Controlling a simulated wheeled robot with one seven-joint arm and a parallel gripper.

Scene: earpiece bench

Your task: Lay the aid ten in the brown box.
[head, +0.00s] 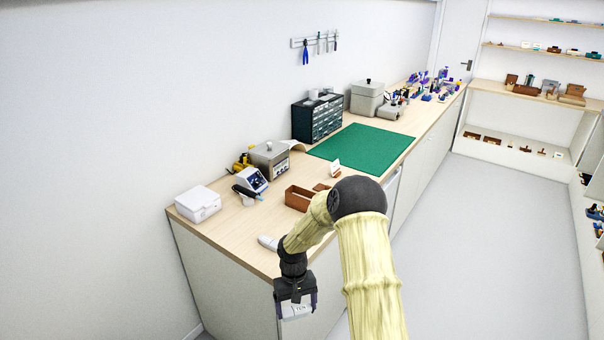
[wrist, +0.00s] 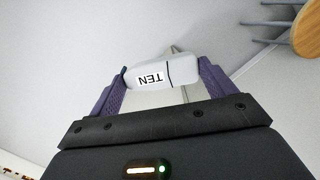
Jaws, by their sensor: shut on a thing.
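The aid ten (wrist: 181,74) is a pale grey, rounded piece with a "TEN" label and a dark seam. My gripper (wrist: 163,82) is shut on it, one purple finger at each end. In the head view my gripper (head: 296,305) hangs in front of the bench's near edge, with the aid's label showing between the fingers. The brown box (head: 299,198) stands open on the bench, beyond and above my gripper in the picture. Part of the box is hidden behind my arm, and I cannot see all of its inside.
A pale grey piece (head: 267,242) lies near the bench's front edge. A white case (head: 198,204), a small device with a screen (head: 251,180) and a green mat (head: 363,149) are on the bench. The wrist view shows a round wooden stool (wrist: 308,30) over the floor.

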